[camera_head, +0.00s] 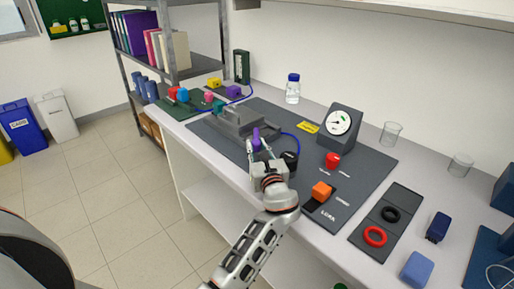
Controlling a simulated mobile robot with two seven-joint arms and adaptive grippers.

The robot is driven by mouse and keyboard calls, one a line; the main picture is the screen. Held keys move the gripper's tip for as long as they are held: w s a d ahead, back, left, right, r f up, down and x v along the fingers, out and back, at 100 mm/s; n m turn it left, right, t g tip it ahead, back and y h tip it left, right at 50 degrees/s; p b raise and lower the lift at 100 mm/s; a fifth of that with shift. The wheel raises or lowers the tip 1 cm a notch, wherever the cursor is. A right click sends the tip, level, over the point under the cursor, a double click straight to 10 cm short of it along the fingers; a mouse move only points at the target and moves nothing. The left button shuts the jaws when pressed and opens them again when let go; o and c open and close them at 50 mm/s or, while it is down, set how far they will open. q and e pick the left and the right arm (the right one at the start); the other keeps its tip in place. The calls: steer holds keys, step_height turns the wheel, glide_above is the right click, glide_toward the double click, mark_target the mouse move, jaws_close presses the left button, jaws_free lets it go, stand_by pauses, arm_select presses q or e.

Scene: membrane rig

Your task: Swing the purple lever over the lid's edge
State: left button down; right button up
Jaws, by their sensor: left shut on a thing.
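The purple lever (256,134) stands roughly upright at the near right end of the grey membrane rig (235,122). My left gripper (259,146) is shut on the lever, its fingers on either side of the lever's lower part. The arm reaches up from the bottom of the view. The lid's edge by the lever is too small to make out, and the gripper hides the lever's foot. My right gripper is not in view.
A black round container (290,158) stands close right of the gripper. A blue tube (291,135) curves beside the rig. A bottle (292,89) stands behind.

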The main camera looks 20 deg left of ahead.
arm_select(q)
steer(key=c, duration=1.8)
jaws_free()
steer(key=shift+o, duration=0.2)
step_height(320, 180, up, 10)
steer(key=shift+r, duration=0.1)
